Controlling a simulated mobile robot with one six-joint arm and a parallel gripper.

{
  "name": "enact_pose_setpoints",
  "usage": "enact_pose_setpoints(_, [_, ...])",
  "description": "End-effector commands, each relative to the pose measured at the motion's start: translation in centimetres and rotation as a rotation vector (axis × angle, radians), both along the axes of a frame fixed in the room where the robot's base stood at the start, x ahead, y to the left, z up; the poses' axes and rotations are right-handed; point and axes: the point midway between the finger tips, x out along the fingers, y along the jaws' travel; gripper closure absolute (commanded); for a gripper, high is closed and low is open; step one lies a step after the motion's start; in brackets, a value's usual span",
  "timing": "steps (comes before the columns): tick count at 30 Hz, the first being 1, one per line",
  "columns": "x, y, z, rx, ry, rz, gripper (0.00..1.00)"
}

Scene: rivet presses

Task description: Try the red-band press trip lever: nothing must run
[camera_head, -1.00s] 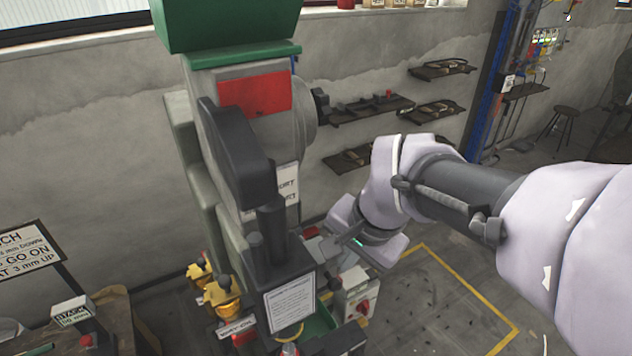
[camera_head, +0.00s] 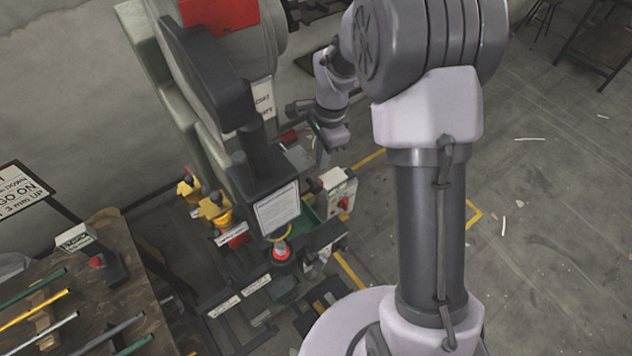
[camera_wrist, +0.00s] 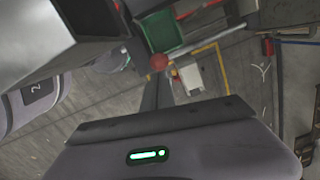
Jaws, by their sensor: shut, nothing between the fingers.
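The press with the red band (camera_head: 222,14) stands at the upper left of the head view. Its dark front column carries a white printed sheet (camera_head: 277,208). In the wrist view a red ball knob (camera_wrist: 158,62) sits on a dark bar, beside a green tray (camera_wrist: 162,32); it looks like the trip lever's end, but I cannot be sure. My gripper (camera_head: 314,138) is beside the press, right of its front column, small and partly hidden by my own arm. It is shut and empty. I cannot tell whether it touches the lever.
A grey box with a red rotary switch (camera_head: 343,203) stands close by the press, right of it. A red button (camera_head: 281,252) is at the press front. Yellow padlock-like parts (camera_head: 214,208) hang at its left. A bench with coloured rods (camera_head: 75,285) is lower left.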

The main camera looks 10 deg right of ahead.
Motion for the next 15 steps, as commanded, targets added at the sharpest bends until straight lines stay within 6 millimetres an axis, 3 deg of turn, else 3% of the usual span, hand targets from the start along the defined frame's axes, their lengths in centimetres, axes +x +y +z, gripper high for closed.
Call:
enact_pose_setpoints(8, [-0.1,0.1,-1.6,0.0,0.001,0.001,1.0])
enact_pose_setpoints(15, [-0.1,0.4,-5.0,0.0,0.001,0.002,1.0])
